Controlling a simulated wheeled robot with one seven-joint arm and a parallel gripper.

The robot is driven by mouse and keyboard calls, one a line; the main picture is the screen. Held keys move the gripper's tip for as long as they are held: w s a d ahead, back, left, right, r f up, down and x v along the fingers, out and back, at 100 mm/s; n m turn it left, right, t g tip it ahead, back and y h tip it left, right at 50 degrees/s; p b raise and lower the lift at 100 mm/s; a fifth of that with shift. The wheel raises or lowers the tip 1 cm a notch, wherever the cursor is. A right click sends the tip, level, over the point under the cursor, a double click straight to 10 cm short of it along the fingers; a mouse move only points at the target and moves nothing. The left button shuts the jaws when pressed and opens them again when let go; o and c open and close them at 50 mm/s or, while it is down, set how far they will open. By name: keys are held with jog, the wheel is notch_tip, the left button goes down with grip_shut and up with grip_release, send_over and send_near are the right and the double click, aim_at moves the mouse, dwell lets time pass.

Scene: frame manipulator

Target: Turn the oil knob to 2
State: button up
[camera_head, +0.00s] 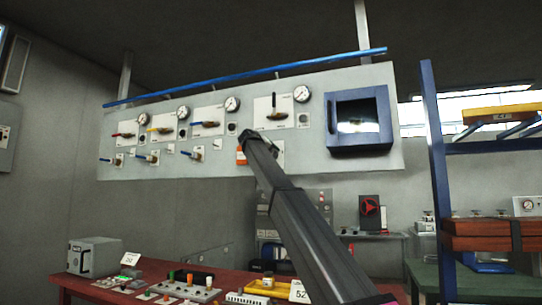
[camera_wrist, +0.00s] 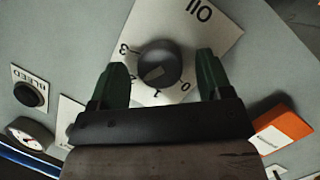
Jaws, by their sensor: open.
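The oil knob (camera_wrist: 158,62) is a dark round knob on a white plate (camera_wrist: 208,28) marked OIL, upside down in the wrist view. My gripper (camera_wrist: 162,68) is open, with one green finger on each side of the knob. Gaps show between fingers and knob. In the head view my arm hides the knob.
The grey wall panel (camera_head: 180,118) carries gauges, coloured valve handles and a blue-framed box (camera_head: 358,122). A black BLEED button (camera_wrist: 30,94) and a gauge (camera_wrist: 30,134) are at left. A red table (camera_head: 75,284) stands below.

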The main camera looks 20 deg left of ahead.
jog(key=v, duration=1)
jog(key=shift+s, duration=0.2)
jog(key=shift+s+a+f, duration=0.1)
jog(key=shift+a, duration=0.05)
